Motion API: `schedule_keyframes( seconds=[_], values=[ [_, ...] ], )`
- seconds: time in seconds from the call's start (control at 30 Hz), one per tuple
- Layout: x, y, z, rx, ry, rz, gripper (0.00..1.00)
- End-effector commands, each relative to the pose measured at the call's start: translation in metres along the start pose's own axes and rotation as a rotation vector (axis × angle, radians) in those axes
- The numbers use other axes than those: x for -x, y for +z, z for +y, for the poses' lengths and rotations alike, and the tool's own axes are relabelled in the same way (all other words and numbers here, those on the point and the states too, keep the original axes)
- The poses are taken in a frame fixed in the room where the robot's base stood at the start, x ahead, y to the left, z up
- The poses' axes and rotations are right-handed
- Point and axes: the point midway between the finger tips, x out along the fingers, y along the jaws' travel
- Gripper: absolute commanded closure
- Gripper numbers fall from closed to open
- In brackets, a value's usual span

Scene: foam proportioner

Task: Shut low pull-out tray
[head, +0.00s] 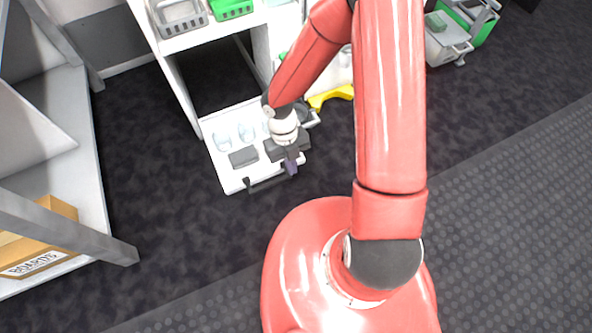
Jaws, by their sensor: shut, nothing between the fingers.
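The low pull-out tray (230,179) is white and extends out from under a white shelving unit, near the middle left of the head view. It carries clear round items (246,132) and a dark grey block (243,157). A dark bar handle (266,184) runs along its front edge. My gripper (291,168) is shut and empty at the right end of the handle, over the tray's front edge. I cannot tell whether it touches the handle. My wrist hides the tray's right part.
The white shelf unit (180,40) stands behind, with a grey basket (179,15) and a green basket (231,8) on top. A yellow item (331,96) lies right of the tray. A grey rack with a boards box (38,262) stands left. Dark floor is clear before the tray.

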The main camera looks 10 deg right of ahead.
Motion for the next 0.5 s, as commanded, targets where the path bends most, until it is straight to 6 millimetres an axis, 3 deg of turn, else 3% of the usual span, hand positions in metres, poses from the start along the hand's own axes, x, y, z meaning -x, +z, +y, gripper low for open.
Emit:
schedule_keyframes(
  seconds=[0.5],
  values=[
    [-0.101,0.0,0.0,-0.002,-0.002,0.003,1.0]
  ],
)
